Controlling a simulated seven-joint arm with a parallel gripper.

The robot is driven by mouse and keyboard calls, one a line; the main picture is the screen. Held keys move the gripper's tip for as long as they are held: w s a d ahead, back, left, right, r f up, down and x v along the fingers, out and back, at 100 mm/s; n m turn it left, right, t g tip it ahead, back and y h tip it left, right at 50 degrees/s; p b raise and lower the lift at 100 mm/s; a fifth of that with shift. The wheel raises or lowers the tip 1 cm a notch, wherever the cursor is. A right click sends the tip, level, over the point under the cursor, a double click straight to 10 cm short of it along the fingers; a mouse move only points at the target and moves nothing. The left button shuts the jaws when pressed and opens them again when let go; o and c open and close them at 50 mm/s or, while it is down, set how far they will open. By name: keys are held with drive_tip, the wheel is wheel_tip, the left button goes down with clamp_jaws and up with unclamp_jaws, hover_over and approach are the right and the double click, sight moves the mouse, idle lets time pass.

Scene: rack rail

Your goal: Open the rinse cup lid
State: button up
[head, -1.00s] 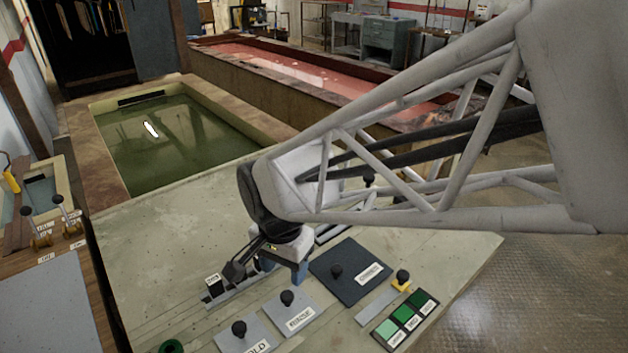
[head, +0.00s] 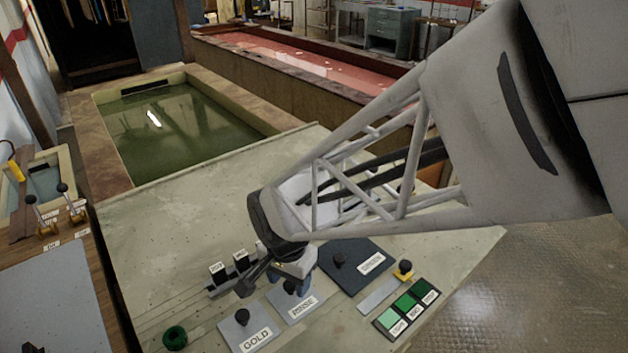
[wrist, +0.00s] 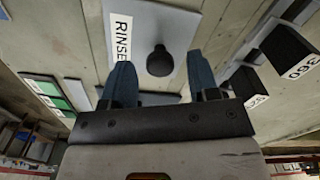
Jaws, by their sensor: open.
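The rinse cup lid is a flat grey plate labelled RINSE (head: 303,307) with a round black knob; it lies flat on the bench. The lid also shows in the wrist view (wrist: 146,22), where its knob (wrist: 160,60) stands up clearly. My gripper (head: 293,282) is right over the lid, pointing down. In the wrist view my gripper (wrist: 160,72) is open, with one blue finger on each side of the knob and visible gaps between. Nothing is held. I cannot tell how far down the fingers reach along the knob.
A grey GOLD lid (head: 247,334) with a knob is close on the left. A dark plate with a knob (head: 352,268) lies on the right. Labelled black blocks (head: 218,270) stand on a rail behind left.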

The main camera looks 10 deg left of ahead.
drive_tip(key=shift+f, duration=0.3)
clamp_jaws()
idle(0.3)
drive_tip(key=shift+s+d, duration=2.75)
unclamp_jaws()
